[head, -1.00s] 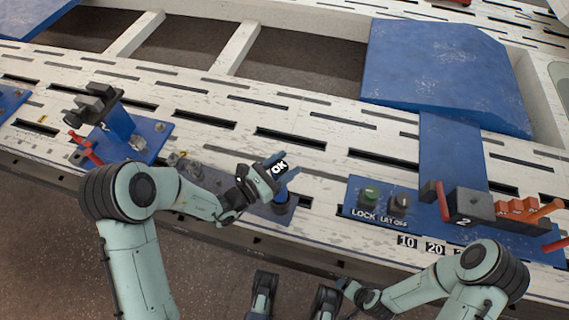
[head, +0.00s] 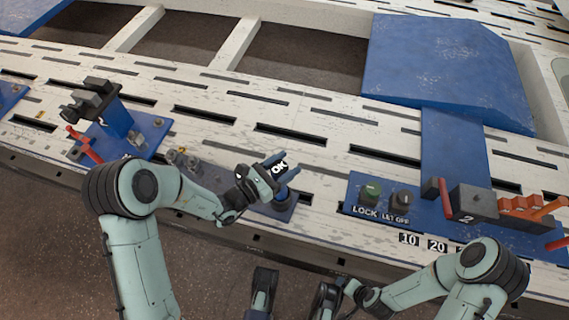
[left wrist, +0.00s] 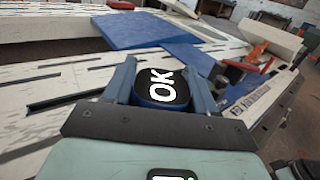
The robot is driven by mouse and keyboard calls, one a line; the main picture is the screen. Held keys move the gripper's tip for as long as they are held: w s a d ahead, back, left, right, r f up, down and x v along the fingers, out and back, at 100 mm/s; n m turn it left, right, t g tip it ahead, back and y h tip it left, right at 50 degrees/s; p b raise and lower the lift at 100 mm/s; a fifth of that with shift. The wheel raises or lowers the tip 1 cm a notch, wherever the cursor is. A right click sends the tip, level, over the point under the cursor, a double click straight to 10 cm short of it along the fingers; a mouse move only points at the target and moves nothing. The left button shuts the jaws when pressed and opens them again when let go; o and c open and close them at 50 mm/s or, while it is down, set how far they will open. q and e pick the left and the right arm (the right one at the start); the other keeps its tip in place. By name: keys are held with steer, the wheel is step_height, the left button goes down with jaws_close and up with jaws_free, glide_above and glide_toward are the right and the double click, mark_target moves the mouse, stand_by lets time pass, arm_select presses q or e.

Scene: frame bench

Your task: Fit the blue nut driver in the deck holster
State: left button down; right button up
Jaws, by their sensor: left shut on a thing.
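My left gripper (head: 278,168) is shut on the blue nut driver, above the front edge of the deck. The driver's round black end marked OK (left wrist: 162,88) shows between the two blue fingers in the left wrist view, with a blue rim around it.
A blue panel with a green LOCK button (head: 371,191) and a black LET OFF knob (head: 402,199) is to the right. Beyond it is a dark block marked 2 (head: 472,205) with red and orange levers. A blue stand (head: 118,122) with a red lever is at left.

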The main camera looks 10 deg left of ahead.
arm_select(q)
steer(key=shift+f+b, duration=0.5)
steer(key=shift+f, duration=0.2)
arm_select(e)
steer(key=shift+f, duration=0.5)
arm_select(q)
steer(key=shift+c, duration=1.3)
jaws_free()
steer(key=shift+f, duration=0.1)
